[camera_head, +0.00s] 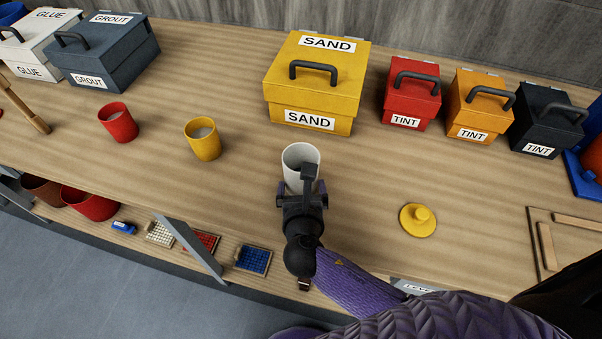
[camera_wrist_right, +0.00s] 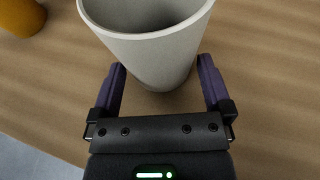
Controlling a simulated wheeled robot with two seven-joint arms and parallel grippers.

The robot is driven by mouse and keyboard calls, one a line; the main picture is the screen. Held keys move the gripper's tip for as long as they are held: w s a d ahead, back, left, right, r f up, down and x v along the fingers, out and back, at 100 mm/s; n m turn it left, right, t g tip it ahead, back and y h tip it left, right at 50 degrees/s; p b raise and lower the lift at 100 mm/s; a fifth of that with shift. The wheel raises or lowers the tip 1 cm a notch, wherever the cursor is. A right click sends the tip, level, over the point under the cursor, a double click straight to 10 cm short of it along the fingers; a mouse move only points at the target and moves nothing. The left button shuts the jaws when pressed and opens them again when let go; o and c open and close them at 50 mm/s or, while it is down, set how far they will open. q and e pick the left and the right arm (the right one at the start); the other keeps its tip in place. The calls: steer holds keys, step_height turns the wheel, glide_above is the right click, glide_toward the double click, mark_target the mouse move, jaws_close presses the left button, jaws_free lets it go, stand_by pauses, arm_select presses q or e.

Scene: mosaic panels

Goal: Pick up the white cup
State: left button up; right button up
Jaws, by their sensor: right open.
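The white cup (camera_head: 301,163) stands upright on the wooden bench in front of the yellow sand box. My right gripper (camera_head: 302,185) is at the near side of the cup, and part of the cup is hidden behind it. In the right wrist view the cup (camera_wrist_right: 150,50) stands between the two open fingers of the gripper (camera_wrist_right: 162,88). The fingers lie on either side of its lower wall, with a gap visible at the right finger; contact at the left one is hard to tell. My left gripper is not in view.
A yellow cup (camera_head: 203,140) and a red cup (camera_head: 119,123) stand to the left. The sand box (camera_head: 285,85) is behind the white cup, with several tint boxes to its right. A yellow knobbed disc (camera_head: 417,220) lies at right. Bench between is clear.

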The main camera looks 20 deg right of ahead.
steer(key=x, duration=0.2)
steer(key=shift+w+d+f, duration=0.1)
steer(key=shift+w+f, duration=0.1)
steer(key=shift+w, duration=0.1)
steer(key=c, duration=1)
steer(key=shift+o, duration=0.2)
steer(key=shift+r, duration=0.15)
